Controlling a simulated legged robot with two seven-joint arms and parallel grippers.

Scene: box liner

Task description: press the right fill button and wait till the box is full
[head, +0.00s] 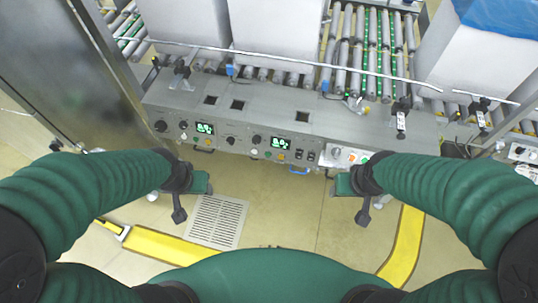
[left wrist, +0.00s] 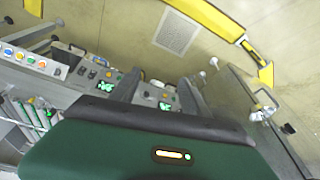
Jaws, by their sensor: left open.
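The grey control panel (head: 255,128) runs along the front of the conveyor, with a left green display (head: 205,128) and a right green display (head: 281,143). A white strip of small coloured buttons (head: 349,156) sits at its right part, just above my right gripper (head: 352,188). I cannot tell which button is the right fill button. My left gripper (head: 192,190) is open in front of the panel's left part, apart from it. My right gripper's finger opening is unclear. In the left wrist view, a strip of coloured buttons (left wrist: 25,59) shows at the left.
White boxes (head: 278,40) stand on the roller conveyor (head: 365,60) behind the panel. Another white box (head: 475,62) with a blue liner (head: 500,15) is at the upper right. A tall metal cabinet (head: 75,75) is at the left.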

